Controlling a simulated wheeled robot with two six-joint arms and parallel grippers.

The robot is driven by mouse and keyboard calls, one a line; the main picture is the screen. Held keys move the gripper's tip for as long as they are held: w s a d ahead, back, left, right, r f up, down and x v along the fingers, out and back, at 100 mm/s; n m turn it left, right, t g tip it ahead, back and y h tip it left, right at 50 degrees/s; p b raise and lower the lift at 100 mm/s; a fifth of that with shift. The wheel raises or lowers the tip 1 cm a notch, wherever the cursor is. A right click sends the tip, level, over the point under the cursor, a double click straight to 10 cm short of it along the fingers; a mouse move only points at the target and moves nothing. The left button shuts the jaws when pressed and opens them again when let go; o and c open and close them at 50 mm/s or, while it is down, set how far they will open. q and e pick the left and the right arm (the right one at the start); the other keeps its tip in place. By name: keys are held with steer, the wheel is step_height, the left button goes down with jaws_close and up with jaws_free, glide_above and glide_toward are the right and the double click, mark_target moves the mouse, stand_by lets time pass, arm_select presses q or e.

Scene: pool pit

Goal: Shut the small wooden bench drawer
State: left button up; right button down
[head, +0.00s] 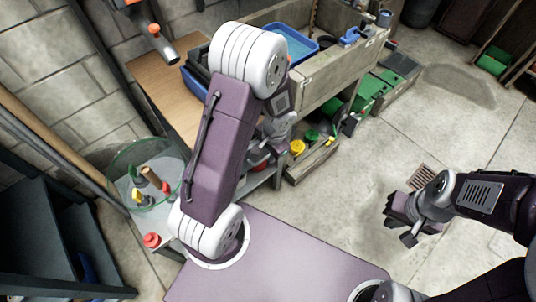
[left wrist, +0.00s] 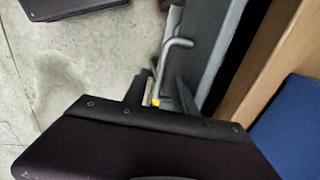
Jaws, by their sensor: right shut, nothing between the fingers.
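A small wooden drawer (head: 312,160) juts out low at the front of the wooden bench (head: 335,75). It holds yellow and green items. My left arm crosses the head view and covers part of the bench front. My left gripper (head: 277,130) is beside the bench, above and left of the drawer, and partly hidden by the arm. In the left wrist view its dark fingers (left wrist: 160,92) are apart, with a grey bent rod just beyond them and a small yellow spot between. Contact is unclear. My right gripper (head: 410,215) is shut and empty, over the floor.
A blue tray (head: 290,45) sits on the bench top. Green boxes (head: 375,90) stand beside the bench. A small table (head: 165,205) at left holds several coloured items. The concrete floor (head: 440,140) to the right is mostly clear, with a drain grate (head: 422,176).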

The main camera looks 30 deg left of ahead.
arm_select(q)
jaws_close()
stand_by(1.4)
